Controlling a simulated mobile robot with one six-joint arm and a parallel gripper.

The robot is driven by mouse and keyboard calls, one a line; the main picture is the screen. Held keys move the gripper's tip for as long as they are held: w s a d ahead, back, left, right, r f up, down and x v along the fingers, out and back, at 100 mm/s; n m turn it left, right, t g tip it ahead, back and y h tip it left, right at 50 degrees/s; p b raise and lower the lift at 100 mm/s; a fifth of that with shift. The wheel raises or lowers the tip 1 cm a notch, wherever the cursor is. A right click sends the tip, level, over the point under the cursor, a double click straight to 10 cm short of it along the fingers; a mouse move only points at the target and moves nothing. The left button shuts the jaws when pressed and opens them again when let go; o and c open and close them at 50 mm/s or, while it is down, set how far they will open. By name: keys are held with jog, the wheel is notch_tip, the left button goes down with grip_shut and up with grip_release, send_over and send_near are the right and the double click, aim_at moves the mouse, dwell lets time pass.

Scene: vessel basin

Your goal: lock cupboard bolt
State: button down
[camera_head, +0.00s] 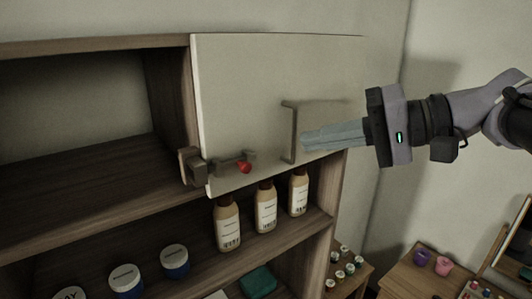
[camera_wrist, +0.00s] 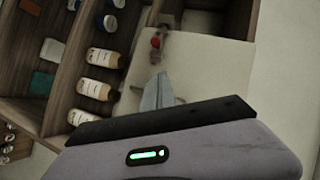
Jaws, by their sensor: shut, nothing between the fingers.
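The cupboard door (camera_head: 245,90) is a pale flat panel and looks closed or nearly so. A grey bar handle (camera_head: 290,132) stands upright on its right half. The bolt (camera_head: 232,163) with a red knob (camera_head: 244,167) sits at the door's lower left. A brown-grey keeper block (camera_head: 190,166) is on the frame left of it; I cannot tell whether the bolt's bar enters it. My gripper (camera_head: 305,140) is shut and empty, its tips by the handle, right of the bolt. In the wrist view, the gripper tips (camera_wrist: 158,79) point up toward the red knob (camera_wrist: 155,42).
Several brown bottles (camera_head: 265,207) stand on the shelf below the door, and white-lidded jars (camera_head: 174,260) stand further left. The upper left compartment (camera_head: 75,110) is open and empty. A small table with cups (camera_head: 421,258) is at the lower right. The space before the door is clear.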

aim_at(244, 168)
jog(key=a+f, duration=0.1)
jog(key=a, duration=0.1)
jog(key=a+f+p, duration=0.1)
jog(key=a, duration=0.2)
jog(key=a+f+p, duration=0.1)
jog(key=a, duration=0.1)
jog(key=shift+w+a+f, duration=0.1)
jog(key=shift+a+f, duration=0.05)
jog(key=shift+a, duration=0.2)
jog(key=shift+w, duration=0.1)
jog(key=shift+d, duration=0.1)
jog(key=a+b, duration=0.1)
jog(key=s+a+b, duration=0.1)
jog(key=shift+s+a+f+b, duration=0.1)
jog(key=shift+s+f+b, duration=0.2)
jog(key=shift+b, duration=0.1)
jog(key=shift+s+a+r, duration=0.15)
jog(key=shift+a+r, duration=0.05)
jog(key=shift+r, duration=0.05)
